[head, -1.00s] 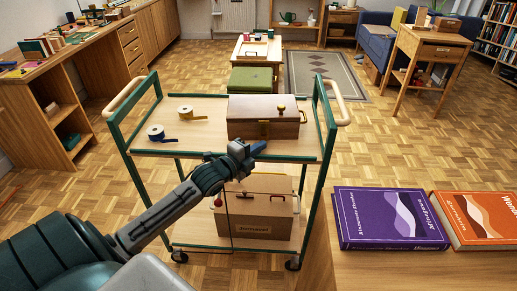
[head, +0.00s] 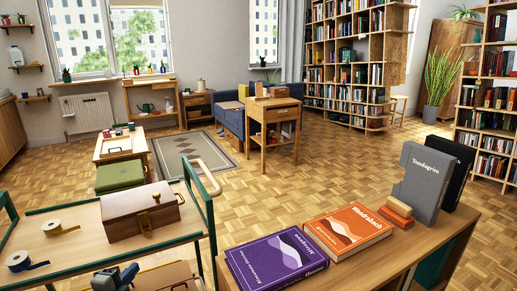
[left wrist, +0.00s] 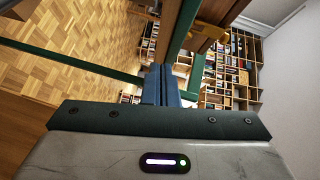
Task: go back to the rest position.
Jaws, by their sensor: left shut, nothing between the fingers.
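My left gripper (head: 129,273) shows at the bottom left of the head view, in front of the green-framed trolley (head: 185,240). Its blue fingers are together and empty. In the left wrist view the shut fingers (left wrist: 161,85) point up the picture, with green trolley bars and the bookshelves beyond them. My right gripper is in neither view now.
Open parquet lies beyond.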

